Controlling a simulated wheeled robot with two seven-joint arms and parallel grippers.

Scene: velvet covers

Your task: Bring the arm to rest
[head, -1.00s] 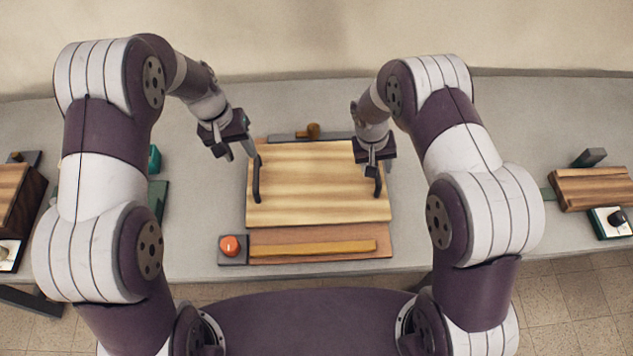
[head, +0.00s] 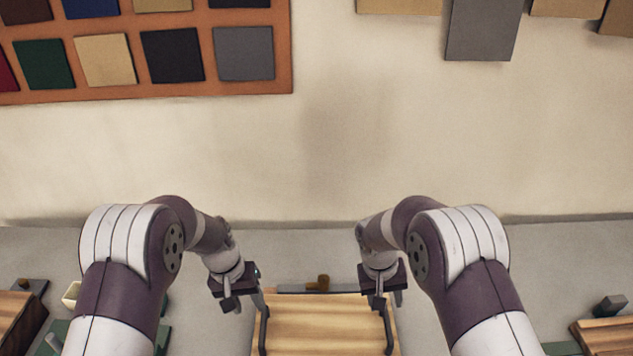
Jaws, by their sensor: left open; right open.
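My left gripper (head: 248,302) is over the left side of a light wooden board (head: 325,325) with dark handles on its left and right sides. It is open, with its fingers pointing down near the left handle (head: 264,330). My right gripper (head: 384,300) is open above the right side of the board, near the right handle (head: 388,330). I cannot tell whether either gripper touches a handle. The front part of the board is cut off by the bottom of the view.
A dark bar with a brown knob (head: 319,284) lies behind the board. Wooden blocks stand at the far left (head: 15,318) and far right (head: 603,336) of the grey table (head: 545,270). A swatch panel (head: 150,93) hangs on the wall behind.

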